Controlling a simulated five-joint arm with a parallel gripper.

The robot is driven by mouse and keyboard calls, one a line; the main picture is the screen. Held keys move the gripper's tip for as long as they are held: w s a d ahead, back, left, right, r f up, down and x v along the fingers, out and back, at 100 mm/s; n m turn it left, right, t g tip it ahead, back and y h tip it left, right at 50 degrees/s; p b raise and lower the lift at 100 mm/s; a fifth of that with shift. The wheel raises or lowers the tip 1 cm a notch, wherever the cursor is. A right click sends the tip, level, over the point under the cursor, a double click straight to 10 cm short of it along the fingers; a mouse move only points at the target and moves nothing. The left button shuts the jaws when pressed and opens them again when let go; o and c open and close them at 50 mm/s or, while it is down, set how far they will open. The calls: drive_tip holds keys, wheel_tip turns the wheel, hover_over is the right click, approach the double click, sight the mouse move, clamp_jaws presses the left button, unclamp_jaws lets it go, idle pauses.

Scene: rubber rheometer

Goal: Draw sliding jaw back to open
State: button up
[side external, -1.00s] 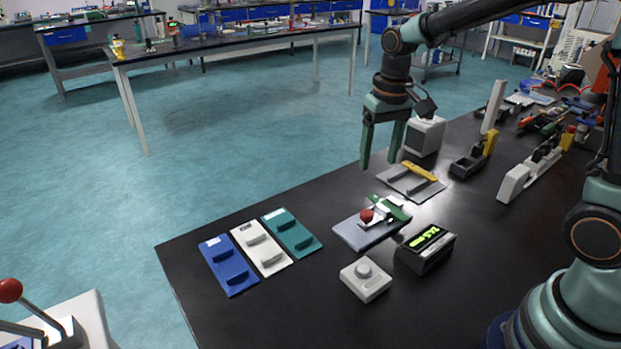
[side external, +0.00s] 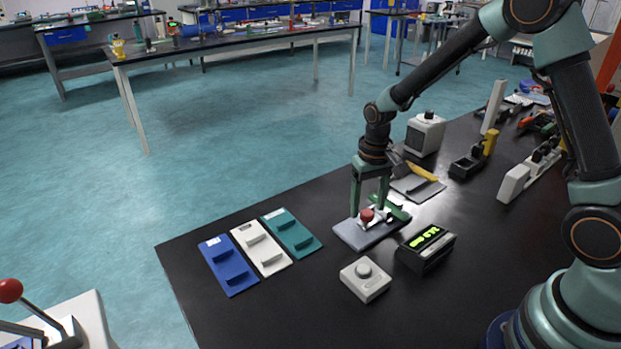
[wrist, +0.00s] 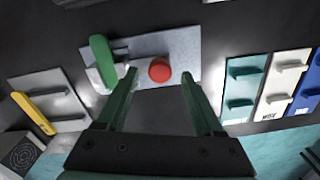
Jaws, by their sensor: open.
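A grey plate (side external: 350,234) on the black bench carries a small metal fixture with a green bar (side external: 399,211) and a red round knob (side external: 367,215). I take the knob to be on the sliding jaw; the jaw itself is mostly hidden. My gripper (side external: 369,211) points down over the plate, open, with its two green fingers on either side of the knob. In the wrist view, the red knob (wrist: 160,70) shows between the fingertips (wrist: 159,77), with gaps on both sides. The green bar (wrist: 103,60) lies left of it. Finger contact cannot be told.
A display box (side external: 426,248) and a white dial box (side external: 365,279) stand in front. Blue (side external: 228,266), white (side external: 260,249) and teal (side external: 291,234) panels lie left. A plate with a yellow handle (side external: 421,172) and a white box (side external: 424,134) stand behind.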

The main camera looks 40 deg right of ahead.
drive_tip(key=shift+f, duration=0.6)
clamp_jaws()
idle(1.1)
